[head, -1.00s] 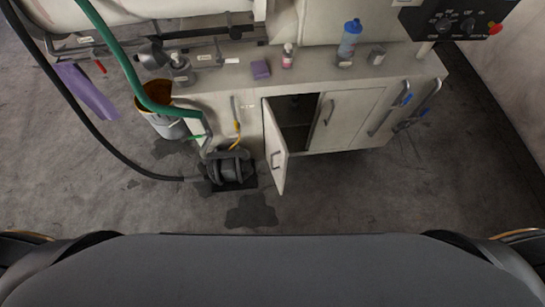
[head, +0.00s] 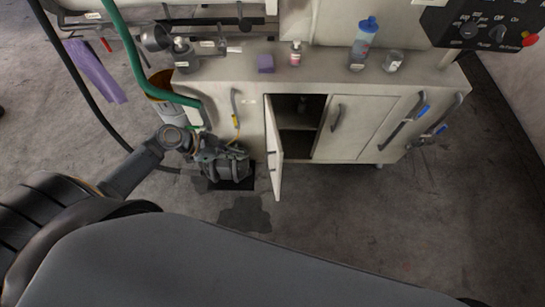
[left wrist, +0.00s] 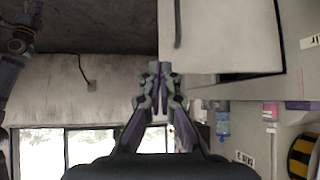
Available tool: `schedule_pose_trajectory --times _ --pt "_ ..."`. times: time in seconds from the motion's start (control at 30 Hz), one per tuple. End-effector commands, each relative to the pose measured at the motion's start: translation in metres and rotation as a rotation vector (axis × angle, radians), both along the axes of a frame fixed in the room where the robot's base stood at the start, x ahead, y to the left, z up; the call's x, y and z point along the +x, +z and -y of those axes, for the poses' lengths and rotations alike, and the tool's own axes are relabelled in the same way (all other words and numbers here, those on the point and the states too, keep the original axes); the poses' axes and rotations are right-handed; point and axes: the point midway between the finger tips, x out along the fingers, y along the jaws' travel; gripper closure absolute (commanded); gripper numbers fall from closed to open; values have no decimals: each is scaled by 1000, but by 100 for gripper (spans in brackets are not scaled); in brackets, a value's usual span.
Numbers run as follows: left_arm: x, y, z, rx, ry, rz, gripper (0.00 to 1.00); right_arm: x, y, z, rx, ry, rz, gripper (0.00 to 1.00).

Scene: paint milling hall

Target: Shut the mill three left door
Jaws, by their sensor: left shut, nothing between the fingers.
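The left cabinet door (head: 273,160) under the bench stands open. It swings out toward me and shows nearly edge-on, with the dark shelved inside (head: 298,115) open to its right. In the left wrist view the door (left wrist: 225,38) fills the upper right, its handle (left wrist: 178,22) near its left edge. My left gripper (head: 238,158) is left of the door, above the pump, and hard to separate from it. In the left wrist view its fingertips (left wrist: 160,70) are shut and empty, close to the door in the picture; contact cannot be told. My right gripper is not in view.
The right cabinet door (head: 343,122) is shut. Bottles and a purple block (head: 265,63) stand on the bench top.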

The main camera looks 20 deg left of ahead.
Motion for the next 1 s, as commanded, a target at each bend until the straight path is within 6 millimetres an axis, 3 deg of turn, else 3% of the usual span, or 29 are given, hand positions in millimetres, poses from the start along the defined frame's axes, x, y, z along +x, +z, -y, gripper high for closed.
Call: schedule_pose_trajectory --times 0.47,0.7,1.0 --pt "34 -62 65 -8 5 -2 100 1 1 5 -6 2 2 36" --pt "49 -60 92 -3 4 -1 100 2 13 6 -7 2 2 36" --pt "52 -62 97 0 3 -1 100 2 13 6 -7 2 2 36"
